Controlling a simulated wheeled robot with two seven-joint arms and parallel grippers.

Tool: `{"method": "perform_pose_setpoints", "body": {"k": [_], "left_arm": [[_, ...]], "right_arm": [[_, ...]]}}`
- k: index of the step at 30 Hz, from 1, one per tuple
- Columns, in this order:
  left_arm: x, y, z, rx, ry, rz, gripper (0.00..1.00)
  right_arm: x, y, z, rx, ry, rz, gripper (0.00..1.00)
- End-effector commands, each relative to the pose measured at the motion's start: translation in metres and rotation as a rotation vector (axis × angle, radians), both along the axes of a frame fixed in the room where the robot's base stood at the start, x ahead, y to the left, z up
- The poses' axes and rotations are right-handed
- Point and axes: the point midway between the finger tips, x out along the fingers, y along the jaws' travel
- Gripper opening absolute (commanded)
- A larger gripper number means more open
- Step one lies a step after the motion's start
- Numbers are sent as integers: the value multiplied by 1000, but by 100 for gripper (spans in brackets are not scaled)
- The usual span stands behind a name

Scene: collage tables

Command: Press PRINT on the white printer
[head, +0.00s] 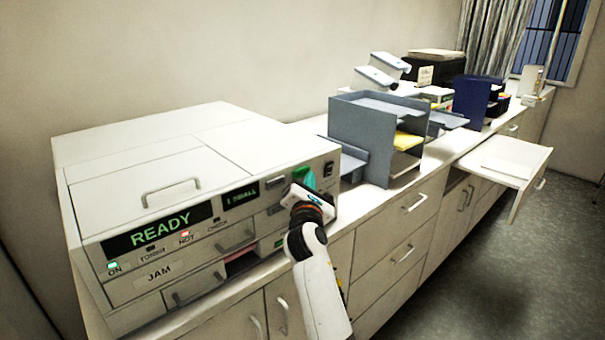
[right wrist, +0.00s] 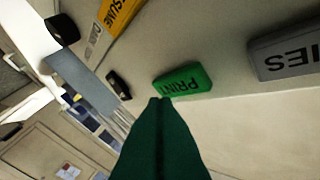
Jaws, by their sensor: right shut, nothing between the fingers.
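The white printer (head: 140,160) stands on the counter at the left in the head view. Its front panel has a display reading READY (head: 158,231) and a lit green ON lamp (head: 113,265). The green PRINT button (right wrist: 183,82) shows in the right wrist view. My right gripper (right wrist: 160,101) is shut and empty, its dark green fingers pointing at the button's lower edge. The tips overlap that edge in the picture; I cannot tell whether they touch it. In the head view my right gripper (head: 304,185) is at the panel's right part. My left gripper is not in view.
A grey button ending in IES (right wrist: 285,58) and a yellow button ending in SUME (right wrist: 120,14) flank the PRINT button. Grey tray shelves (head: 375,125) stand right of the printer. An open drawer (head: 508,158) juts out farther right.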

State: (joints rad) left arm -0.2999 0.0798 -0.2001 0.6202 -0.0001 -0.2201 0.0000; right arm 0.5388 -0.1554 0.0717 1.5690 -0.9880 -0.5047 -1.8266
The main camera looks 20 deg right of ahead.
Motion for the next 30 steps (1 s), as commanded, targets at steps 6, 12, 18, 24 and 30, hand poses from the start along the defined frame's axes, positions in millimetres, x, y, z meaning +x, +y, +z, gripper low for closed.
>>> {"method": "perform_pose_setpoints", "body": {"k": [6, 12, 18, 24, 30], "left_arm": [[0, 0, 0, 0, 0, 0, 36], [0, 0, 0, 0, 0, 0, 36], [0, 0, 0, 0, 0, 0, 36], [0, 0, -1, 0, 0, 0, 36], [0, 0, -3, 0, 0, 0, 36]], "right_arm": [[0, 0, 0, 0, 0, 0, 0], [0, 0, 0, 0, 0, 0, 0], [0, 0, 0, 0, 0, 0, 0], [1, 0, 0, 0, 0, 0, 0], [7, 3, 0, -1, 0, 0, 0]]}}
